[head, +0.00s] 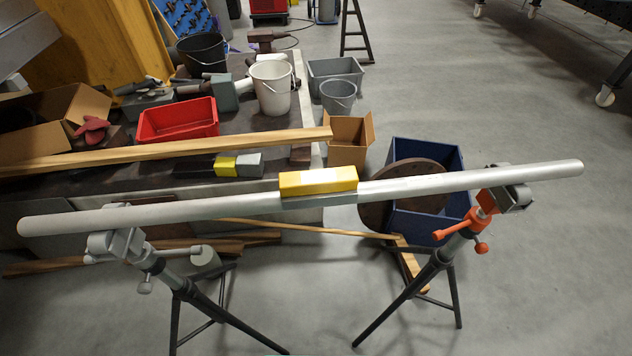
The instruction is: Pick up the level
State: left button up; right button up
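A yellow, box-shaped piece (318,180), which looks like the level, sits on a grey block at the middle of a long silver pipe (430,186). The pipe lies across two tripod stands and rises slightly to the right in the picture. The left stand (160,268) has a grey head under the pipe. The right stand (440,258) has an orange collar and a grey head. Neither of my grippers shows in the head view, so their state is hidden.
Behind the pipe is a workbench with a wooden plank (170,150), a red bin (178,122), a white bucket (271,88) and a yellow-and-grey tool (238,165). A blue crate (428,150) stands behind the pipe's right half. Floor (540,280) is clear at right.

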aim_at(337, 184)
jog(key=k+l+u, duration=0.15)
jog(key=l, duration=0.25)
jog(key=l+u, duration=0.1)
jog(key=l, duration=0.35)
jog(key=k+l+u, duration=0.15)
jog(key=l, duration=0.25)
jog(key=k+l+u, duration=0.1)
jog(key=l, duration=0.3)
jog(key=k, duration=0.05)
